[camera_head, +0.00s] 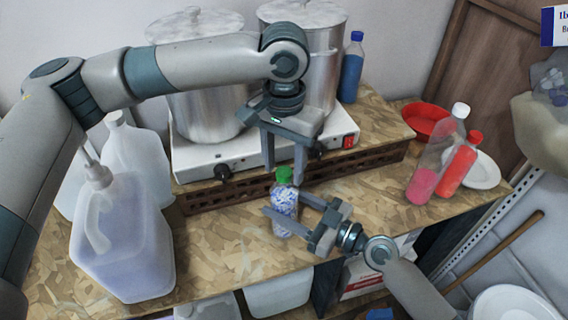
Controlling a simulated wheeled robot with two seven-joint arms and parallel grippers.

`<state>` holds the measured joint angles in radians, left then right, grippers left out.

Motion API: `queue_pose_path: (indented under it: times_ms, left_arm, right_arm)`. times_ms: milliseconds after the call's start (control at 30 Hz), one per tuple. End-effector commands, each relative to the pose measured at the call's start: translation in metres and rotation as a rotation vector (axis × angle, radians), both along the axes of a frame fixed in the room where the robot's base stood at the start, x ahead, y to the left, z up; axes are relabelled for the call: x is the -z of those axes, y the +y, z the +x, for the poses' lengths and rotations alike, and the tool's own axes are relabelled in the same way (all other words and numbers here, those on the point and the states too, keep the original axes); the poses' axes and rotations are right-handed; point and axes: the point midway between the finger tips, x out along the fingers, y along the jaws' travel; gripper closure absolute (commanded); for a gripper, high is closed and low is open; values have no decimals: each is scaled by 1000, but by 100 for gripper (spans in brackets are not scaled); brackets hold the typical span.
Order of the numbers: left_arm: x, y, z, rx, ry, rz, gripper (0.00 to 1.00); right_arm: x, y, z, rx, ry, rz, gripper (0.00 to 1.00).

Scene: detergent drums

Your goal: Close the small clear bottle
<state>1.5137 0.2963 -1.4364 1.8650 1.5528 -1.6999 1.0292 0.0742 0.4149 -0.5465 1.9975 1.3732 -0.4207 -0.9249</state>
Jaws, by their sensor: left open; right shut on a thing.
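The small clear bottle (285,222) stands upright near the front of the chipboard tabletop, with blue and white patterned contents. A green cap (284,175) sits at its top; I cannot tell how tightly it is seated. My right gripper (284,202) comes in from the right and is shut on the bottle's body, one finger across its front. My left gripper (284,172) points down from above and is open, its two fingers on either side of the green cap with visible gaps.
Two metal pots (205,105) stand on a white hot plate (240,150) behind. A large jug (130,250) is at left. Pink (428,165) and red (456,170) bottles, a red bowl (425,118) and a white plate (484,170) are at right. The tabletop's front edge is close to the bottle.

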Motion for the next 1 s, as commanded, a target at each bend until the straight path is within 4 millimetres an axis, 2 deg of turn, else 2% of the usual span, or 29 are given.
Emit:
queue_pose_path:
  times_ms: [400,833,1000]
  left_arm:
    - [-39,-1,0,-1,-3,-2,56]
    - [-44,0,0,-5,0,0,58]
    - [-49,0,0,-65,-2,-1,58]
  right_arm:
    - [0,0,0,0,1,-1,100]
    - [0,0,0,0,1,-1,100]
    - [0,0,0,0,1,-1,100]
